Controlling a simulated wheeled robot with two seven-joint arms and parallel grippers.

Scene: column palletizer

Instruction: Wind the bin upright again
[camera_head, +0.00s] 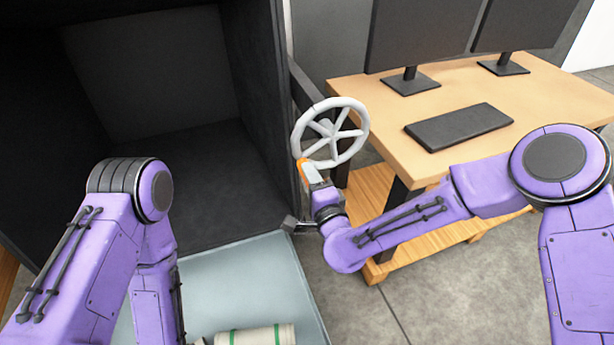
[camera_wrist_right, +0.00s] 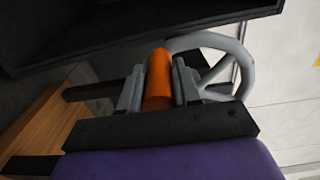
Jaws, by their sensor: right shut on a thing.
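The bin (camera_head: 258,95) is a large dark box at the left of the head view, its open side facing me. Its walls look tilted, but I cannot tell the exact angle. A grey spoked handwheel (camera_head: 331,104) stands beside the bin's right wall, with an orange handle (camera_head: 303,170) on its rim. My right gripper (camera_head: 309,174) is shut on this handle. In the right wrist view the orange handle (camera_wrist_right: 158,80) sits between the two fingers, with part of the wheel (camera_wrist_right: 246,68) behind. My left arm hangs in front of the bin; its gripper is out of view.
A wooden desk (camera_head: 385,93) with two monitors (camera_head: 420,35) and a black keyboard (camera_head: 458,127) stands right of the wheel, close to my right arm. A pale grey-blue surface (camera_head: 235,270) lies below the bin's opening, bearing a cream roll with green bands (camera_head: 255,336). Grey floor shows at lower right.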

